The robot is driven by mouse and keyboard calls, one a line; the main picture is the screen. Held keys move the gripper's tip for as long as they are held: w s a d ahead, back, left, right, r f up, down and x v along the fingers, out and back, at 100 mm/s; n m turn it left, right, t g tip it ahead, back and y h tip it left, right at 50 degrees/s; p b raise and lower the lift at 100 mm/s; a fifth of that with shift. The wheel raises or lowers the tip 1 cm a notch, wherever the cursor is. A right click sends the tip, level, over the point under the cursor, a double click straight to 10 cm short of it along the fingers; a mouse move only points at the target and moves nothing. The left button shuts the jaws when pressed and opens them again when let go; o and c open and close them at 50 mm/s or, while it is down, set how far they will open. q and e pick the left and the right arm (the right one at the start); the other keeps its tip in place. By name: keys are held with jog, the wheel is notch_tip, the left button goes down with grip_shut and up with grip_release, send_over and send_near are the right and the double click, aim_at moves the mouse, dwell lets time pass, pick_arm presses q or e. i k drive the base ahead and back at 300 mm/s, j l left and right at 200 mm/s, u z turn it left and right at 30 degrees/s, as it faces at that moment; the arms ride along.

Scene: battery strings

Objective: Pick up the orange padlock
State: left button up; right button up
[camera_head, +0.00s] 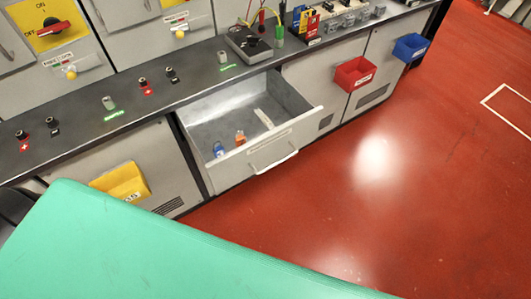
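A small orange object that looks like the orange padlock (240,137) stands in an open grey drawer (205,115), near its front wall. A small blue object (218,149), similar in size, sits to its left in the drawer. A pale strip-shaped item (263,118) lies to the right of the orange one. The drawer front partly hides the lower parts of these things. Neither of my grippers shows in the head view.
A green surface (130,250) fills the lower left foreground. Yellow (121,182), red (355,74) and blue (410,47) bins hang on the cabinet fronts. A meter (248,43) stands on the dark counter above the drawer. The red floor (400,190) at right is clear.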

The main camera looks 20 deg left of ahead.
aim_at(240, 140)
jog(key=u, duration=0.95)
